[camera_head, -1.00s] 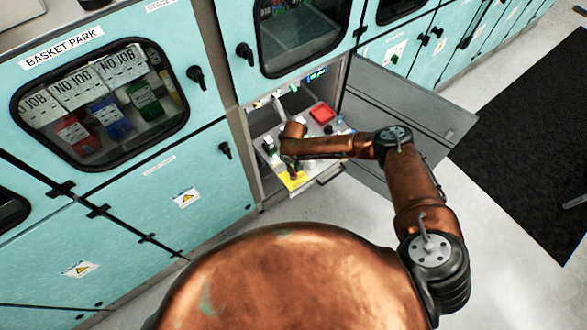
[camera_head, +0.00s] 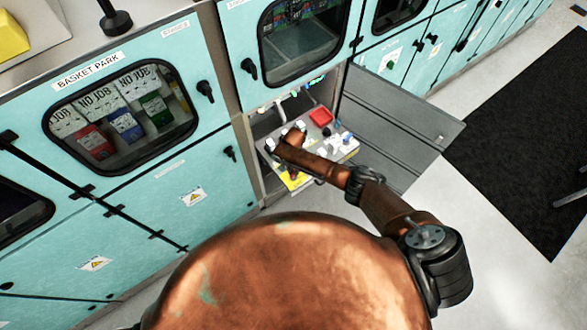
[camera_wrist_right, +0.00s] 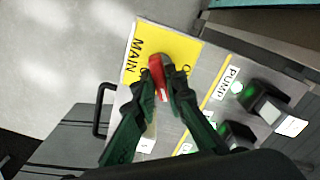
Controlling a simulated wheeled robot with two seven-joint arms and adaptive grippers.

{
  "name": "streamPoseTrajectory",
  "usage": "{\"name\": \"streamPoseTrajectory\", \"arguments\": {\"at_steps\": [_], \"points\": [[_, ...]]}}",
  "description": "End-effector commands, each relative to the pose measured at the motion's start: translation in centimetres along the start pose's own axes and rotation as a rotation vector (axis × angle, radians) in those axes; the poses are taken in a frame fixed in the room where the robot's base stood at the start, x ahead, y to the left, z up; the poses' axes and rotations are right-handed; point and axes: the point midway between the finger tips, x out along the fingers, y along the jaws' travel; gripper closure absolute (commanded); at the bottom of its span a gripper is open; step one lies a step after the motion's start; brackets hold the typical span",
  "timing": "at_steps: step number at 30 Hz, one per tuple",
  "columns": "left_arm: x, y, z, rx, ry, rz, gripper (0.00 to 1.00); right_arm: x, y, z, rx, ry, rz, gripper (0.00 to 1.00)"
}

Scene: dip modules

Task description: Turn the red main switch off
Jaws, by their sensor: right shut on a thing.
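The red main switch (camera_wrist_right: 158,72) sits on a yellow plate (camera_wrist_right: 178,42) marked "MAIN" in the right wrist view. My right gripper (camera_wrist_right: 164,84) has its two green and black fingers closed on the red handle, one on each side. The fingers hide part of the handle and some of the lettering. In the head view, the pull-out panel (camera_head: 328,157) stands out of the open cabinet, and my right gripper (camera_head: 293,171) is at its near left corner by the yellow plate. The switch is small there. My left gripper is not in view.
Beside the switch are a label "PUMP" (camera_wrist_right: 229,81) and black switches with green lights (camera_wrist_right: 262,103). A red tray (camera_head: 321,116) lies at the panel's back. The grey cabinet door (camera_head: 400,125) stands open at right. A handle (camera_wrist_right: 103,108) projects from the panel's edge.

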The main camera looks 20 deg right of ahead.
Motion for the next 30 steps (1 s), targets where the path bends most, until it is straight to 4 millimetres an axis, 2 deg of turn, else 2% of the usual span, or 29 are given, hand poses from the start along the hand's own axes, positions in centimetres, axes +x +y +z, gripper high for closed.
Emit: {"name": "streamPoseTrajectory", "arguments": {"at_steps": [6, 15, 30], "points": [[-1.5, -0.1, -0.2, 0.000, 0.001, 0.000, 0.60, -0.1, 0.0, 0.3, 0.205, -0.005, 0.002, 1.00], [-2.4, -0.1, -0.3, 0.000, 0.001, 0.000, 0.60, -0.1, -0.1, 0.1, 0.439, -0.002, 0.000, 1.00], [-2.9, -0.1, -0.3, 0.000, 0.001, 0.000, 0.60, 0.0, 0.0, 0.0, 0.605, 0.000, 0.001, 1.00]]}}
